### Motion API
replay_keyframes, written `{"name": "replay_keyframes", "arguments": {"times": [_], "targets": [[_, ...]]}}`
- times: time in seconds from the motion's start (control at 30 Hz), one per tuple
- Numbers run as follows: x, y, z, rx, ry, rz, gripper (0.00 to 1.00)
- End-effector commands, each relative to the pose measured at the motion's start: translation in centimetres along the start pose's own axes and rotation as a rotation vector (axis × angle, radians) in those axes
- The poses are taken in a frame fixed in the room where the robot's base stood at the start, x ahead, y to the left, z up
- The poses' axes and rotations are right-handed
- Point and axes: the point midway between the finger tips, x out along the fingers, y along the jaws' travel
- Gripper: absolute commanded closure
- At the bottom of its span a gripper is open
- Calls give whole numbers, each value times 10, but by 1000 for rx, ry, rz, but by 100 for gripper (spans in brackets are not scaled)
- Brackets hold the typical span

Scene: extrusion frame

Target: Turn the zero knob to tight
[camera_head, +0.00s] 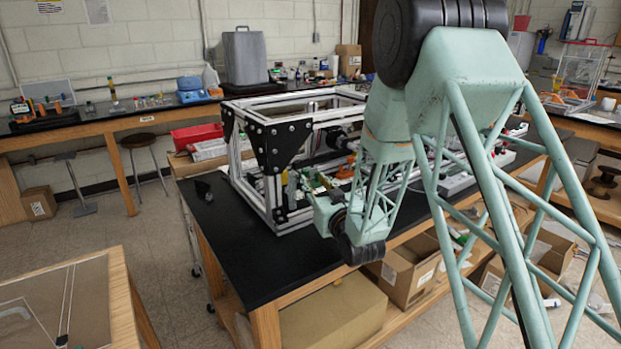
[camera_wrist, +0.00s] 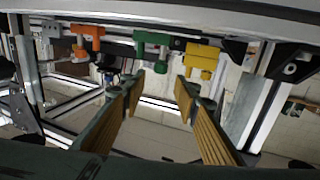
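In the wrist view, an orange fitting (camera_wrist: 88,37), a green fitting (camera_wrist: 153,45) and a yellow fitting (camera_wrist: 202,60) sit in a row along a metal rail. I cannot tell which of them is the zero knob, and no label is readable. My gripper (camera_wrist: 162,92) is open and empty, its two ribbed fingers spread wide. Its fingertips lie below the green and yellow fittings in the picture, apparently apart from them. In the head view my arm reaches to the aluminium extrusion frame (camera_head: 277,209), and my own links hide the fingers and the fittings.
The frame stands on a black-topped bench (camera_head: 240,262), with struts and dark corner plates (camera_head: 277,143) around its open inside. A red bin (camera_head: 196,135) stands behind it. Cardboard boxes (camera_head: 408,272) fill the shelf below.

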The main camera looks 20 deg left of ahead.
Motion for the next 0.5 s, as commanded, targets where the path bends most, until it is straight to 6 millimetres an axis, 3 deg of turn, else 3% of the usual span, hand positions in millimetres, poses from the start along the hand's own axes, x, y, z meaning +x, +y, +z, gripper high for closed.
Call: {"name": "replay_keyframes", "arguments": {"times": [0.2,0.5], "targets": [[-21,0,0,0,0,0,72],[-29,0,0,0,1,0,72]]}}
